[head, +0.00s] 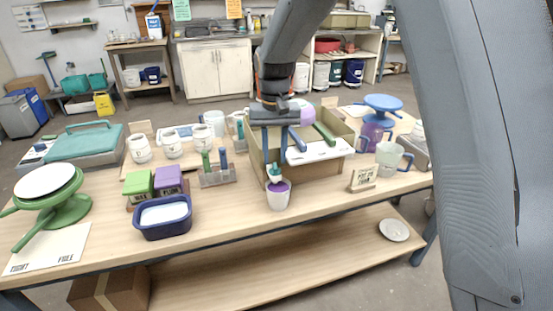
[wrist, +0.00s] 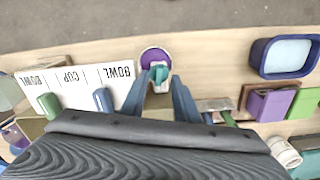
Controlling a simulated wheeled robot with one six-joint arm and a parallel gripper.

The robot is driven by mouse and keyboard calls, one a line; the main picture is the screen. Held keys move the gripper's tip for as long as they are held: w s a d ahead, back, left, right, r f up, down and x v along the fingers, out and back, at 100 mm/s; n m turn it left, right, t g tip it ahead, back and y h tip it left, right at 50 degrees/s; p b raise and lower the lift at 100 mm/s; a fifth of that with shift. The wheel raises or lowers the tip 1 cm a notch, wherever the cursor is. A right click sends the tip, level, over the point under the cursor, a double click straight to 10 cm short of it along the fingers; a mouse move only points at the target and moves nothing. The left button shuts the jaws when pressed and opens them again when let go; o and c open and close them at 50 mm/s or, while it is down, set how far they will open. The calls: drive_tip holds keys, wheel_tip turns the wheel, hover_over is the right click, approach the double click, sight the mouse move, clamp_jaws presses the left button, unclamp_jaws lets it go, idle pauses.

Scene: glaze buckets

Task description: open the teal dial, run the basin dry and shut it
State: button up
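The teal dial (head: 274,169) sits on a small white tap at the front of a tan open box (head: 316,167), which may be the basin; its inside is mostly hidden. A white cup (head: 279,199) with a purple surface in its mouth stands just below the tap. In the wrist view the teal dial (wrist: 158,73) shows in front of the purple-filled cup (wrist: 155,54). My gripper (head: 274,158) is open, pointing down just above the dial. In the wrist view its two blue fingers (wrist: 159,84) lie on either side of the dial, with visible gaps.
A white board (wrist: 82,84) marked BOWL and CUP, with green and blue handles, lies beside my gripper. A dark blue tub (head: 163,232) with pale contents stands front left, beside green and purple blocks (head: 168,181). A small sign (head: 363,178) stands right.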

sight(275, 169)
drive_tip(key=shift+f, duration=1.35)
clamp_jaws()
